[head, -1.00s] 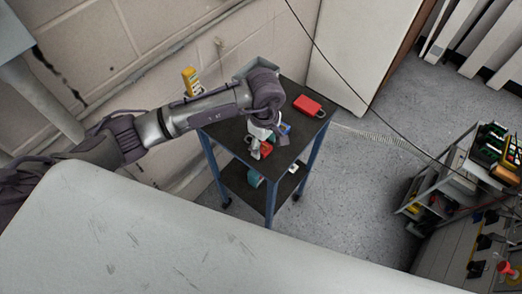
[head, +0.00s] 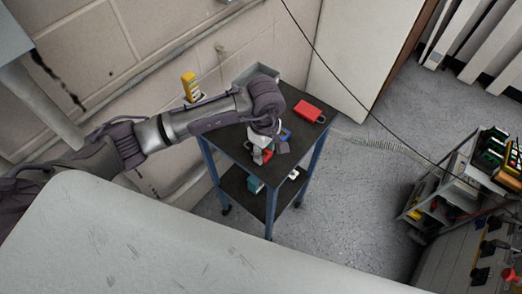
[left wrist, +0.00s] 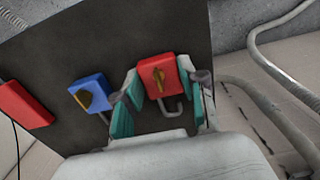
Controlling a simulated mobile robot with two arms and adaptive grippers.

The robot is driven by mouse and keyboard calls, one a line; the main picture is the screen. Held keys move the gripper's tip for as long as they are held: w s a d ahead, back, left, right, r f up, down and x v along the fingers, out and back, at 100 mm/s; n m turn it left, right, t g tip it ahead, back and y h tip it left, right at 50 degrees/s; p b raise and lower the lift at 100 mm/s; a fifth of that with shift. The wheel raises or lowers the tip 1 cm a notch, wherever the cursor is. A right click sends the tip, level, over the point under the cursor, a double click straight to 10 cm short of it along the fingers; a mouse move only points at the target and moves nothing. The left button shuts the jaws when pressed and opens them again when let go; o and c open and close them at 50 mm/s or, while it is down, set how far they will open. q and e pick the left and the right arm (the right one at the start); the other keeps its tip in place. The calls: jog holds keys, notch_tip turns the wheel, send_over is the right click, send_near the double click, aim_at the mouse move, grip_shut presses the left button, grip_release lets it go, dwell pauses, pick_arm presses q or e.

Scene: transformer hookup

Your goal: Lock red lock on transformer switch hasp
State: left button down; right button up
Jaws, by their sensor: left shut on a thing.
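The red lock (left wrist: 158,76), with a brass key and a hooked shackle, is between the teal-padded fingers of my left gripper (left wrist: 162,98) in the left wrist view. The gripper is shut on it. In the head view, my left gripper (head: 268,150) is over the cart's top near its front edge, and the red lock (head: 266,157) shows partly between its fingers. I cannot tell whether the lock still touches the cart. The transformer switch hasp cannot be made out. My right gripper is not in view.
A blue lock with a brass key (left wrist: 88,93) lies beside the gripper on the dark cart top (head: 296,96). A larger red lock-shaped object (head: 308,111) lies at the cart's right. A yellow device (head: 190,86) and grey tray (head: 256,72) are near the wall.

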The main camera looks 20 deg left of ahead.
pick_arm(q)
jog(key=shift+r+p, duration=1.4)
jog(key=shift+r, duration=1.6)
